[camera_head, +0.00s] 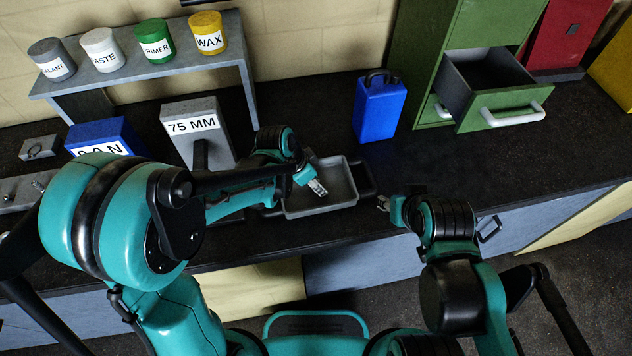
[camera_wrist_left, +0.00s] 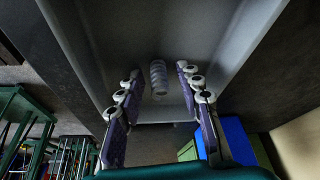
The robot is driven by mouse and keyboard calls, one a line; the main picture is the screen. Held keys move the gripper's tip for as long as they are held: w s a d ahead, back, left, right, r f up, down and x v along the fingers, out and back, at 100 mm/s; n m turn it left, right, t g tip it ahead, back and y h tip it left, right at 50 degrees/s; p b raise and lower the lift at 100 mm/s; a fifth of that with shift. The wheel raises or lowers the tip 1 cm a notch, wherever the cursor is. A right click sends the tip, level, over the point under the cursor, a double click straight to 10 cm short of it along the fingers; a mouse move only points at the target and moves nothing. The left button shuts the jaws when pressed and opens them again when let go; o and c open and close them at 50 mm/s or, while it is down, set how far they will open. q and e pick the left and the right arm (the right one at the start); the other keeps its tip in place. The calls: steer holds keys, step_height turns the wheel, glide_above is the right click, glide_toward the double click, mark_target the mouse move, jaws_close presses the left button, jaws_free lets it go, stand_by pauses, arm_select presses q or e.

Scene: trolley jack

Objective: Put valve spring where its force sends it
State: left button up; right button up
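The valve spring (camera_wrist_left: 158,77) is a pale coil lying in the grey tray (camera_head: 322,210). In the left wrist view it lies between the two fingertips of my left gripper (camera_wrist_left: 158,80), with a gap on both sides. The tray's grey inside (camera_wrist_left: 225,30) fills much of that view. In the head view my left gripper (camera_head: 318,188) points down into the tray, and I cannot make out the spring there. A blue block with a partly hidden label ending in N (camera_head: 100,135) stands at the left. My right gripper (camera_head: 383,203) is to the right of the tray, small and unclear.
A grey stand marked 75 MM (camera_head: 192,122) is behind my left arm. A blue container (camera_head: 380,108) stands behind the tray. A green cabinet (camera_head: 425,60) has its upper drawer (camera_head: 500,102) open. Labelled cans stand on a grey shelf (camera_head: 150,72).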

arm_select(q)
steer(key=shift+r, duration=0.2)
steer(key=p+v, duration=0.4)
steer(key=v, duration=0.8)
steer(key=s+a+r+n+t+y, duration=0.2)
steer(key=s+a+n, duration=0.3)
steer(key=a+n, duration=0.1)
steer(key=s+a+r+n+t+y, duration=0.2)
steer(key=s+a+n, duration=0.3)
steer(key=a, duration=0.3)
steer(key=shift+s+r+n+t, duration=0.25)
steer(key=shift+s+n+t, duration=0.1)
steer(key=shift+n+t, duration=0.2)
steer(key=shift+b, duration=0.3)
